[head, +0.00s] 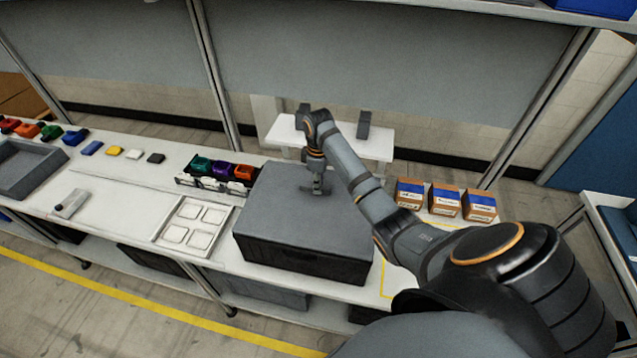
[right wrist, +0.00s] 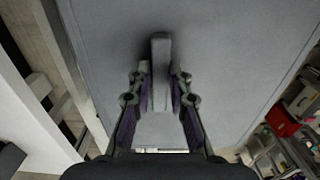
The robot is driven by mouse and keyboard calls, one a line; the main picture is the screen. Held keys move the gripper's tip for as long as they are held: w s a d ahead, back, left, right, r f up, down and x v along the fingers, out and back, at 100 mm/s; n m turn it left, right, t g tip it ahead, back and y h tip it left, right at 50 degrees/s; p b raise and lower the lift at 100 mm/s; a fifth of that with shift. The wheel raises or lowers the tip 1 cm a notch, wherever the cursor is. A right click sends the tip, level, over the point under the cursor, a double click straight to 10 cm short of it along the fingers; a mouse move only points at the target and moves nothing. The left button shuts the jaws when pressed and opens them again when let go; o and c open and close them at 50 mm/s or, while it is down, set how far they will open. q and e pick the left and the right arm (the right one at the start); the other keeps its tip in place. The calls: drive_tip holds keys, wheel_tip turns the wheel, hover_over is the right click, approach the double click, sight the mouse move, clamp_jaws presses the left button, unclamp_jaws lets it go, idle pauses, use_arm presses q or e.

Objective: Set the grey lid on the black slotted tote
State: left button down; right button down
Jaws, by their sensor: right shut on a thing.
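The grey lid (head: 295,215) lies flat over the top of the black slotted tote (head: 300,262) on the white bench. From the head view I cannot tell whether it is fully seated. My right gripper (head: 316,190) reaches down to the middle of the lid. In the right wrist view the gripper (right wrist: 160,95) is shut on the lid's raised handle (right wrist: 160,70), with a finger on each side. The lid's flat surface (right wrist: 230,80) fills most of that view. The tote's slots are not clear to see. My left gripper is not in view.
A white tray with square pockets (head: 193,224) stands left of the tote. Colored bins in a black rack (head: 220,172) stand behind it. Several cardboard boxes (head: 443,200) stand to the right. A grey tray (head: 25,168) and small colored blocks are at the far left.

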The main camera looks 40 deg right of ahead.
drive_tip(key=shift+f, duration=0.6)
idle(0.3)
drive_tip(key=c, duration=1.2)
unclamp_jaws()
drive_tip(key=shift+o, duration=0.2)
wheel_tip(320, 180, up, 8)
drive_tip(key=shift+f, duration=0.2)
